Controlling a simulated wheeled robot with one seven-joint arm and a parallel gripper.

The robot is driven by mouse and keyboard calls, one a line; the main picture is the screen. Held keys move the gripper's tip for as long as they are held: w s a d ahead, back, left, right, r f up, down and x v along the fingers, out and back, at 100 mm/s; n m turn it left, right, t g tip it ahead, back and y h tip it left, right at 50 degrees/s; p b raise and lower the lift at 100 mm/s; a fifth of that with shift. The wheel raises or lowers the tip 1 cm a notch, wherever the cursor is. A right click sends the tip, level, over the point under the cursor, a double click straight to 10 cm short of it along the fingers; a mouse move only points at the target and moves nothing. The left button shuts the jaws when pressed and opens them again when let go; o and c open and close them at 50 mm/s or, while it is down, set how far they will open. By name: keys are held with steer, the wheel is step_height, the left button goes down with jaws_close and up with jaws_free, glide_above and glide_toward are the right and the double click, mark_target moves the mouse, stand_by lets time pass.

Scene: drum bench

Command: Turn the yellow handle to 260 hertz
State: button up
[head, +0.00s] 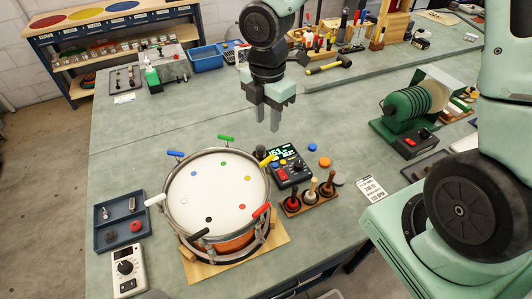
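The yellow handle (267,159) sticks out at the upper right of the drum rim, beside a yellow dot on the drum's white head (215,190). Its inner end is close to the rim; the exact angle is hard to tell. My gripper (267,120) hangs fingers down above the bench, higher in the picture than the handle and apart from it. Its two fingers show a gap with nothing between them. A black tuner box (289,168) with a lit green display (282,153) stands just right of the handle; its digits are too small to read surely.
Other rim handles are green (226,138), blue (175,154), white (155,199), red (260,210) and black (200,233). A wooden rack (310,199) of upright tools stands close right of the drum. A blue tray (119,222) lies left.

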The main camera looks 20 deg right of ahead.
mark_target(267, 159)
step_height(267, 159, down, 15)
steer(key=shift+r+p, duration=0.1)
steer(key=shift+p, duration=0.35)
jaws_close()
